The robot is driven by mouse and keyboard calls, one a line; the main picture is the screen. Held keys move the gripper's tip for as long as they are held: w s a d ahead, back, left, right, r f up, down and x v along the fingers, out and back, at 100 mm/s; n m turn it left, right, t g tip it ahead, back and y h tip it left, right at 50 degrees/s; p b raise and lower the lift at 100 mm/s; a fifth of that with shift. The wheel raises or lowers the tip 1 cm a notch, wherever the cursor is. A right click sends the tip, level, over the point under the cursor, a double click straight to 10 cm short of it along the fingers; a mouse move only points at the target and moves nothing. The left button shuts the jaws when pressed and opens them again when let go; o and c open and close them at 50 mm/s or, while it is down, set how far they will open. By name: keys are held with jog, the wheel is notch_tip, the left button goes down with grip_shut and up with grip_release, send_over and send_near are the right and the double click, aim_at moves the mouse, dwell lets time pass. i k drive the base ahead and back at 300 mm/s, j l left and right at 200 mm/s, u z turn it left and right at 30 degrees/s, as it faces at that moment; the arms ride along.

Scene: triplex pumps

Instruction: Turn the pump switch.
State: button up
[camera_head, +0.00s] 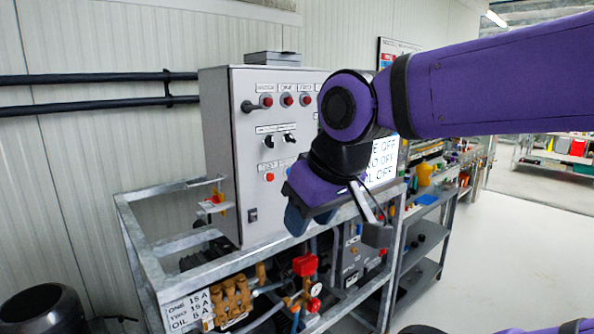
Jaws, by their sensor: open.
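A grey control cabinet (222,150) stands on a metal frame left of centre. Its front carries two black rotary switches, a left one (268,141) and a right one (289,137). A black knob or lever (249,106) sits at the upper left of the panel, beside a row of red lamps or buttons. The labels are too small to read, so I cannot tell which is the pump switch. My gripper (337,226) is open and empty, pointing down, lower and to the right of the switches. My purple arm covers the right part of the panel.
The galvanised frame (165,188) runs around the cabinet base. Below are brass pump parts (232,298), a red valve or cap (305,265) and a gauge. Shelves with tools (425,240) stand to the right. The floor (500,255) at the right is clear.

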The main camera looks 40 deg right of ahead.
aim_at(269, 140)
jog(key=j+z, duration=1.2)
jog(key=j, duration=0.1)
